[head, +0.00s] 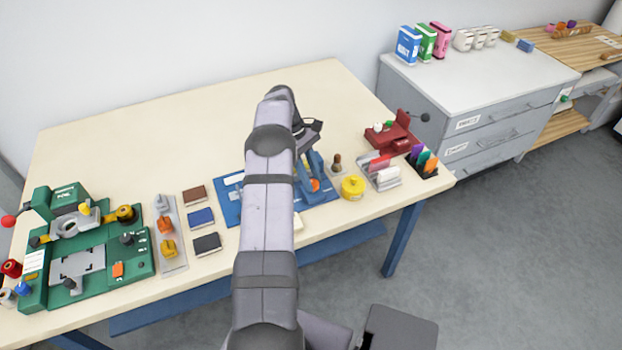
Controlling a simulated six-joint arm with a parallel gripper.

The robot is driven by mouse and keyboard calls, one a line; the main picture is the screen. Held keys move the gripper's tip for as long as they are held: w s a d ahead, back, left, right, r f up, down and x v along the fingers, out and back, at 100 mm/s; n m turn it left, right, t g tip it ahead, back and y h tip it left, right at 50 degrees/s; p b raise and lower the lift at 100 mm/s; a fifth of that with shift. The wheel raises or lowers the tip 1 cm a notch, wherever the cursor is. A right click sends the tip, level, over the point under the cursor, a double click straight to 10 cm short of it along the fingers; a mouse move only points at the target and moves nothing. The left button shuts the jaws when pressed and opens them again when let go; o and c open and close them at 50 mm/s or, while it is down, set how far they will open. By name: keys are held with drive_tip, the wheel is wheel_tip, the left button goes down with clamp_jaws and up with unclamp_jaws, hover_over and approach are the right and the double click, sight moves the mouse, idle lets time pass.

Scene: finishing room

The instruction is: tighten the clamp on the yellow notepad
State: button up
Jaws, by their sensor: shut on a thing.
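My gripper (312,128) is at the far end of my grey arm, over the back of a blue fixture. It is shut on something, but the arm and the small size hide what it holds. I cannot make out a yellow notepad for certain. A pale cream block (297,220) shows just right of my arm at the front of the plate.
Right of the fixture are a yellow round container (352,187), a brown-handled stamp (337,163), a card holder (385,178) and a red device (392,134). Left are several small pads, including a blue one (201,217), and a green machine (125,258). The table's back left is clear.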

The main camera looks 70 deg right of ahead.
sight(312, 181)
drive_tip(key=shift+s+d+m+t+y, duration=0.15)
drive_tip(key=shift+m+t+y, duration=0.25)
drive_tip(key=shift+m, duration=1)
drive_tip(key=o, duration=1)
drive_tip(key=shift+o, duration=0.2)
drive_tip(key=shift+r, duration=0.15)
wheel_tip(312, 181, up, 10)
drive_tip(key=shift+p, duration=0.45)
